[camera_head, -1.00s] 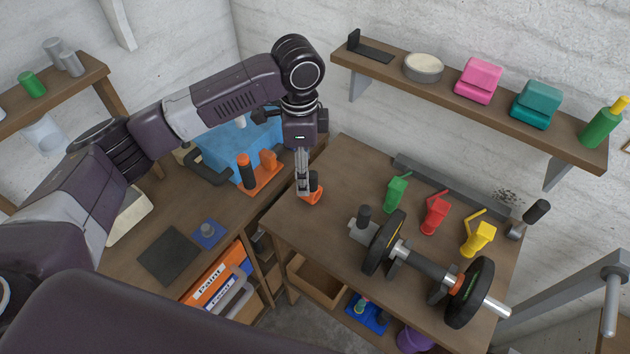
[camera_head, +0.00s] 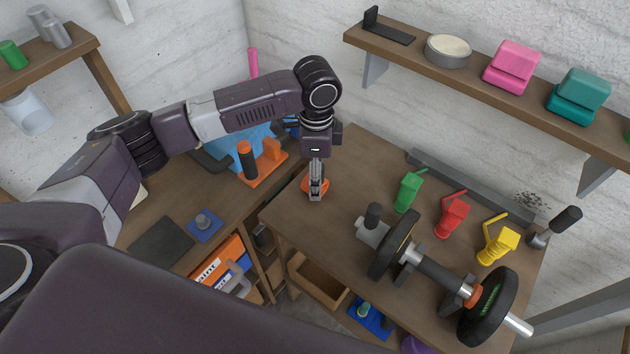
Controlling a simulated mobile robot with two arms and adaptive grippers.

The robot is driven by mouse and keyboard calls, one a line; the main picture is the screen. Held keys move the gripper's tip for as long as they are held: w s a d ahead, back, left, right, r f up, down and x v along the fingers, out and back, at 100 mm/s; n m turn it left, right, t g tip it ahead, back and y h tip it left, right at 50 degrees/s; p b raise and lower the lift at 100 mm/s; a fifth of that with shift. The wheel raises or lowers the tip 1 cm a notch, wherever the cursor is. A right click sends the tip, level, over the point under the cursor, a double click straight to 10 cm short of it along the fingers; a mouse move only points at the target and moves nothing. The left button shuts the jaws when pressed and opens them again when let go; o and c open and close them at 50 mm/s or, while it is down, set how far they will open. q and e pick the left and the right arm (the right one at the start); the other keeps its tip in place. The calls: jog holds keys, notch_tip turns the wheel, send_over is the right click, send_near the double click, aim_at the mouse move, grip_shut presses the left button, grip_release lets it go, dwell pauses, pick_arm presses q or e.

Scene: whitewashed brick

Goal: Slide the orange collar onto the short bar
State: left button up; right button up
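The orange collar (camera_head: 323,186) lies on the wooden bench at its left end. My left gripper (camera_head: 316,194) points down over it, with its fingers in front of the collar. The fingers look narrow from this angle, so I cannot tell whether they are open or shut on it. The short bar (camera_head: 436,271) rests across the right part of the bench, with black weight plates near both ends and a bare silver end (camera_head: 517,324) at lower right. Another orange ring (camera_head: 473,295) sits on the bar just inside the right plate. My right gripper is out of view.
Green (camera_head: 408,192), red (camera_head: 451,217) and yellow (camera_head: 497,245) cans stand behind the bar. An orange tool (camera_head: 263,163) lies left of my gripper. A wall shelf (camera_head: 490,90) overhangs the back.

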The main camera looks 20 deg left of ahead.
pick_arm(q)
notch_tip(320, 180, down, 4)
jog(key=shift+d+r+p, duration=0.15)
jog(key=shift+r+p, duration=0.1)
jog(key=shift+p, duration=0.05)
jog(key=shift+c, duration=0.2)
jog(key=c, duration=1.4)
jog(key=shift+r, duration=0.15)
